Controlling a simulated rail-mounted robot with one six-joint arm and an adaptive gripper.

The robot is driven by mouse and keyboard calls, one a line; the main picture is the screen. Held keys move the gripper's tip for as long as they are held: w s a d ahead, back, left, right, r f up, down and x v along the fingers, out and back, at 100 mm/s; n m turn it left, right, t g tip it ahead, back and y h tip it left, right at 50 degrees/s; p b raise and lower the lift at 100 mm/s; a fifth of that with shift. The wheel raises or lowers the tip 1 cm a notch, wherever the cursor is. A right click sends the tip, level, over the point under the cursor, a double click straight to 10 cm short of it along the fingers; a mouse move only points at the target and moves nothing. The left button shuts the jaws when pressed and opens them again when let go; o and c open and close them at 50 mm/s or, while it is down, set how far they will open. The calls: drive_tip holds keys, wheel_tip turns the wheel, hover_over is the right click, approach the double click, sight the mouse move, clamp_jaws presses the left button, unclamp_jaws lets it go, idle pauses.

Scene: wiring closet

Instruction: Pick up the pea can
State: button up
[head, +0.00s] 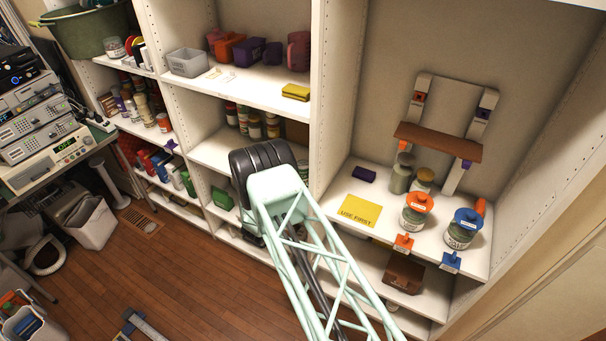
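I cannot tell which item is the pea can, as the labels are too small to read. Several small cans or jars (254,127) stand on the middle shelf, partly hidden behind my arm. More containers (141,107) stand on the shelf at the left. On the right shelf are a jar with an orange lid (416,212), a jar with a blue lid (463,230) and a grey-green bottle (401,174). My mint-green lattice arm with its black joint reaches up in front of the middle shelves. My gripper cannot be made out; the arm hides the area behind it.
A yellow "USE FIRST" mat (360,211) lies on the right shelf with free space around it. White uprights divide the shelves. A grey bin (187,62) and coloured bins (231,46) stand on the upper shelf. Electronics (38,125) are at the left. The wooden floor is mostly clear.

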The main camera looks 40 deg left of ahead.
drive_tip(key=shift+c, duration=0.5)
drive_tip(key=c, duration=1.1)
drive_tip(key=shift+o, duration=0.2)
drive_tip(key=shift+r, duration=0.1)
